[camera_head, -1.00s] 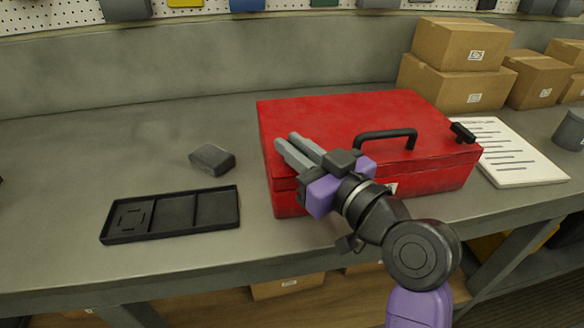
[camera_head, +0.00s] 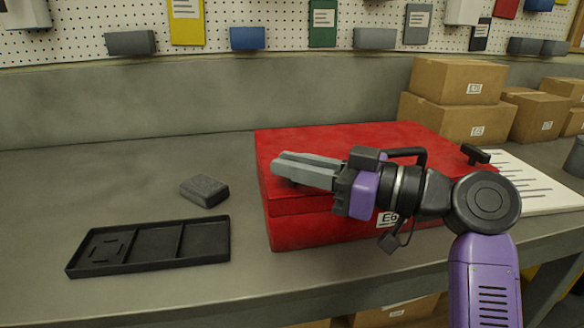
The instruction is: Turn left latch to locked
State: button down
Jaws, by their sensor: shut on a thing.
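A red case (camera_head: 330,136) with a black handle (camera_head: 408,152) sits on the grey bench. The right latch (camera_head: 475,154) is a black T-shaped knob at the lid's right end. My gripper (camera_head: 292,170) reaches in from the right over the left front part of the lid, fingers pointing left. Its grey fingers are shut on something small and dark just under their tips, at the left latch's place. The fingers hide most of it, so I cannot tell which way it is turned.
A black three-part tray (camera_head: 152,245) and a dark grey block (camera_head: 204,190) lie left of the case. Cardboard boxes (camera_head: 455,98) are stacked behind right. A printed sheet (camera_head: 530,183) lies to the right. The bench's back left is clear.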

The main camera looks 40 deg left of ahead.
jog(key=shift+s+a+f, duration=0.15)
jog(key=shift+s, duration=0.15)
jog(key=c, duration=1.4)
grip_release()
jog(key=shift+w, duration=0.1)
jog(key=shift+w, duration=0.1)
jog(key=shift+w+d, duration=0.1)
jog(key=shift+d, duration=0.35)
jog(key=shift+r+v, duration=0.2)
jog(key=shift+v, duration=3.2)
jog(key=shift+o, duration=0.5)
